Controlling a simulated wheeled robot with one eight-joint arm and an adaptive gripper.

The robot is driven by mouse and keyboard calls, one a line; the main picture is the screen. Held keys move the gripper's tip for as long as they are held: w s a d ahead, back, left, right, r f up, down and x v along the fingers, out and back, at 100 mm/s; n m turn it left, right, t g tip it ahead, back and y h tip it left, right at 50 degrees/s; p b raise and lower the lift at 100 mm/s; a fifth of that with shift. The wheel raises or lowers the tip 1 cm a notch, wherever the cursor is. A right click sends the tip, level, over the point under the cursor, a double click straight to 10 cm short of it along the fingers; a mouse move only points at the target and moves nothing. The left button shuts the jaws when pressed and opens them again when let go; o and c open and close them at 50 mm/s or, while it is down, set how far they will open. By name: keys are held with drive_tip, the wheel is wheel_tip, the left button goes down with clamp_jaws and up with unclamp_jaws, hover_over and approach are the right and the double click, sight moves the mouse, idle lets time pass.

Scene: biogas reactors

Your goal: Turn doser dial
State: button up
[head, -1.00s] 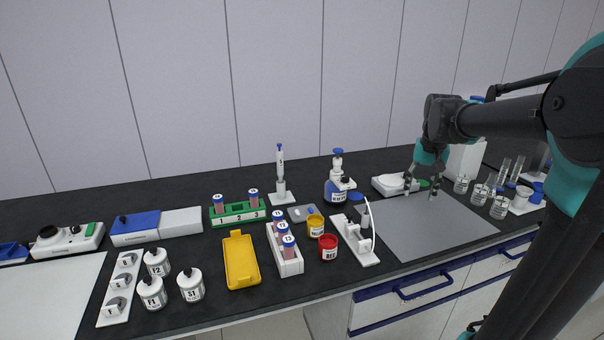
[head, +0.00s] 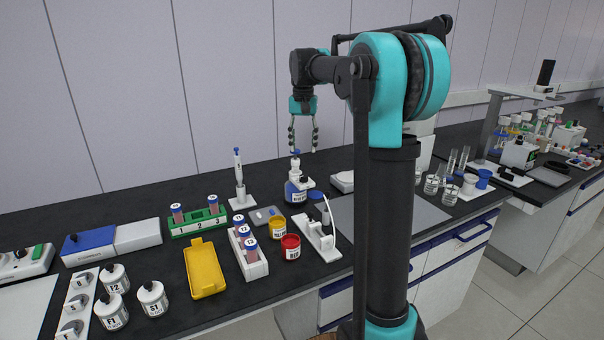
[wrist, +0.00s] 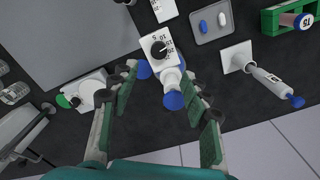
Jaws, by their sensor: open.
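My gripper (head: 303,148) is open, pointing down, just above and behind the doser in the head view. In the wrist view my gripper (wrist: 168,95) has its fingers spread on either side of the doser's cap, and no contact shows. The bottle body is mostly hidden there.
A pipette on a stand (head: 239,180) and a grey tray with capsules (head: 265,216) stand to the left of the doser. A white balance-like device (head: 343,181) is close on the right. A grey mat (head: 420,222) lies farther right, partly hidden by my arm.

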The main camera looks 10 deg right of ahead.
sight(304, 175)
wheel_tip(304, 175, down, 10)
drive_tip(key=shift+d+f, duration=0.1)
drive_tip(key=shift+f, duration=0.15)
drive_tip(key=shift+c, duration=0.4)
clamp_jaws()
drive_tip(key=n, duration=0.4)
drive_tip(key=shift+n, duration=1.8)
